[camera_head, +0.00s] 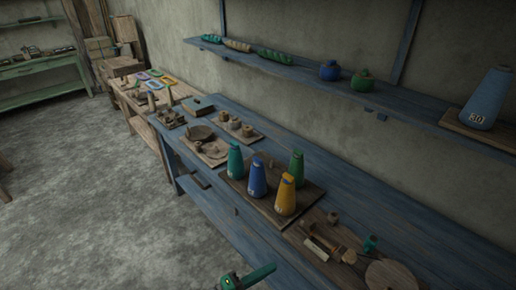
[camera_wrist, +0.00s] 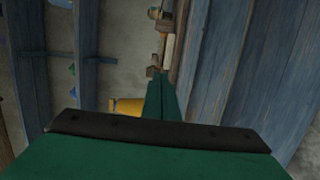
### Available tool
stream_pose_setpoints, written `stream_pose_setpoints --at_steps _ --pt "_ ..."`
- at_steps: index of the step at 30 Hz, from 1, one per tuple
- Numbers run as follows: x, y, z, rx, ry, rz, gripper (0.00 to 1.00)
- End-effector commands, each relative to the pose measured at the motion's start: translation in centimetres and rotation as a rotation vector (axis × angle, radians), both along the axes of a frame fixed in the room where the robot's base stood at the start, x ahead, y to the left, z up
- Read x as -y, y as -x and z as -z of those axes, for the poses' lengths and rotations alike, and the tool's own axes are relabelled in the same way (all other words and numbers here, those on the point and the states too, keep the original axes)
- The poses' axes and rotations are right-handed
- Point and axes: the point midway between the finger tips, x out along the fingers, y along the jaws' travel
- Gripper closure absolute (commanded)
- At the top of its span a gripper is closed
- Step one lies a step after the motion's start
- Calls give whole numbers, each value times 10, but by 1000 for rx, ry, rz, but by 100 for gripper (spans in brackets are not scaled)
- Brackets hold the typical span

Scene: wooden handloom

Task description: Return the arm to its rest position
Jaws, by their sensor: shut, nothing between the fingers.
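My gripper (camera_wrist: 160,85) shows in the wrist view as two green fingers held together, with nothing between them. The dark bar and green body behind the fingers fill the lower part of that view. In the head view, a green piece of my arm (camera_head: 258,274) shows at the bottom edge, in front of the blue bench (camera_head: 350,198). The rest of the arm is out of that view. A yellow thing (camera_wrist: 126,105) shows beyond the fingers in the wrist view, partly hidden by them.
Teal, blue, yellow (camera_head: 286,195) and green cones stand on a wooden board on the bench. Wooden tools and a round disc (camera_head: 390,275) lie near its front end. A blue wall shelf (camera_head: 300,75) runs above, holding a large cone (camera_head: 487,98). The floor at left (camera_head: 90,200) is clear.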

Motion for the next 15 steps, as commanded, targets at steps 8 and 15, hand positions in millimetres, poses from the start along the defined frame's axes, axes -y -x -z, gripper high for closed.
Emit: stream_pose_setpoints --at_steps 8,15 --pt "6 14 44 -59 -94 -101 100" --pt "7 42 96 -113 -242 -229 100"
